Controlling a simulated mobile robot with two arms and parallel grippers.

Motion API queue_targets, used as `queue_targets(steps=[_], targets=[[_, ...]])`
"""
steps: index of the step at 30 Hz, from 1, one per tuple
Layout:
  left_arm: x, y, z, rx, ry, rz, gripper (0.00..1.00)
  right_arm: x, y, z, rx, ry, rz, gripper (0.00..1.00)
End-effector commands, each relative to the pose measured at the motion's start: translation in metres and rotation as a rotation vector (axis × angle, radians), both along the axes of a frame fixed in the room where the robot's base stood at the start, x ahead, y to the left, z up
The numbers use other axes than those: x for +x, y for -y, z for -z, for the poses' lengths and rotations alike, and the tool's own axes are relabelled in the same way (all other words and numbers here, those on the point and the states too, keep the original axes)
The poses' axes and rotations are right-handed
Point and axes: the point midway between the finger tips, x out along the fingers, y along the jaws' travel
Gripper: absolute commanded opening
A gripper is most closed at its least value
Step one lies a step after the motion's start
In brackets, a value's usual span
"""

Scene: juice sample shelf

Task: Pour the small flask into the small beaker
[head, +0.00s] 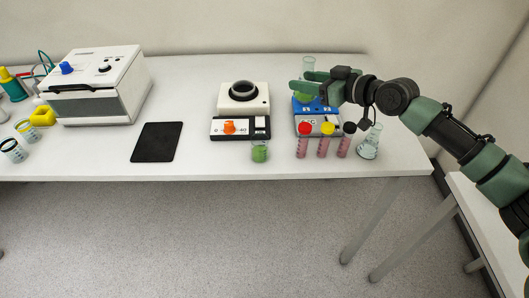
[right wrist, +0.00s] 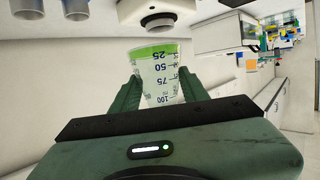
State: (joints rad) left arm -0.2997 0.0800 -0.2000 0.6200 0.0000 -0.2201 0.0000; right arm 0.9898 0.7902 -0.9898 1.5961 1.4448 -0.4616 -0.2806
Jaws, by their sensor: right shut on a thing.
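My right gripper (head: 316,86) is shut on a clear graduated glass vessel (head: 308,64) with green liquid low in it. The vessel looks upright above the blue-topped device; whether it is the small flask I cannot tell for sure. The right wrist view shows the vessel (right wrist: 158,75) between both fingers, with the room upside down. A small beaker (head: 260,152) with green liquid stands at the table's front edge, left of and apart from the held vessel. A conical flask (head: 369,145) with pale liquid stands to the right. My left gripper is out of view.
Three capped tubes with pink contents, red (head: 303,143), yellow (head: 325,143) and black (head: 345,143), stand in front of the blue-topped device (head: 318,122). A white device (head: 240,109) stands behind the beaker. A black mat (head: 157,142) lies left of centre.

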Motion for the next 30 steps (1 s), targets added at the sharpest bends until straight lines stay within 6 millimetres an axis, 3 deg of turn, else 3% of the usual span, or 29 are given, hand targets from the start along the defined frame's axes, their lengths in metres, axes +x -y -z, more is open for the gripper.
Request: queue_targets(steps=[23,26,30], targets=[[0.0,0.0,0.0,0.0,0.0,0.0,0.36,-0.002,-0.001,0.001,0.001,0.001,-0.004,0.0],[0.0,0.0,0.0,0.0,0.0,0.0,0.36,-0.012,-0.008,0.006,0.002,-0.003,-0.024,0.0],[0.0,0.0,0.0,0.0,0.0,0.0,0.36,-0.041,-0.022,0.017,0.006,-0.006,-0.079,0.0]])
